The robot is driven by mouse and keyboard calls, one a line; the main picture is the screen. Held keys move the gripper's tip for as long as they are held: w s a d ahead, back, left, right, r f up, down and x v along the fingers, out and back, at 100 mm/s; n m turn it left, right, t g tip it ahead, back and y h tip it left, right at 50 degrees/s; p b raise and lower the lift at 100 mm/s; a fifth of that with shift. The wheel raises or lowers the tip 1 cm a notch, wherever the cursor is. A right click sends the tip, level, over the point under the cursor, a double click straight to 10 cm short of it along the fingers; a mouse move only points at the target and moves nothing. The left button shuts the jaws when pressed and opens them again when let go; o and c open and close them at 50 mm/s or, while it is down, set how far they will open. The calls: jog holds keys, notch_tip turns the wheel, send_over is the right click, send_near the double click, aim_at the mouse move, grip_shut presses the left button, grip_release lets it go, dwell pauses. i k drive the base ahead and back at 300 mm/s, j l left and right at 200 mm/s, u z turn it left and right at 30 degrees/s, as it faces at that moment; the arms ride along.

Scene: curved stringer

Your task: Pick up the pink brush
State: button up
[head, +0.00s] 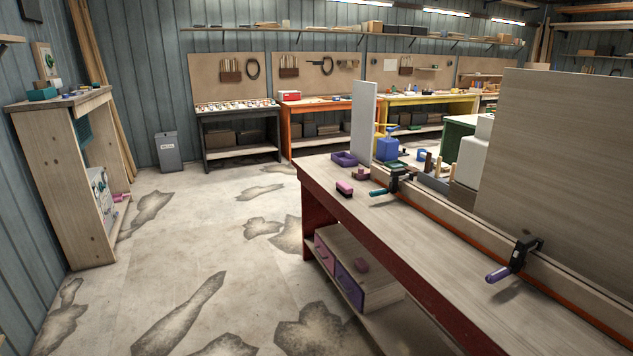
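A small pink brush (344,188) with a darker underside lies on the wooden top of the long red-framed workbench (425,235), near its far left edge. It is seen only in the head view and is small there. My gripper is not in view.
Beside the brush are a purple tray (344,159) and a teal-handled clamp (381,192). A purple-handled clamp (512,262) sits nearer on the bench. A tall grey board (363,122) stands behind the brush. The stained floor (190,240) left of the bench is clear.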

aim_at(346, 190)
jog(key=i+j, duration=0.3)
jog(key=i, duration=0.25)
jog(key=i+j, duration=0.3)
jog(key=i, duration=0.2)
jog(key=i+j, duration=0.35)
jog(key=i, duration=0.2)
jog(key=i+j, duration=0.3)
jog(key=i, duration=0.25)
jog(key=i+j, duration=0.3)
jog(key=i, duration=0.2)
jog(key=i+j, duration=0.3)
jog(key=i, duration=0.25)
jog(key=i+j, duration=0.3)
jog(key=i, duration=0.25)
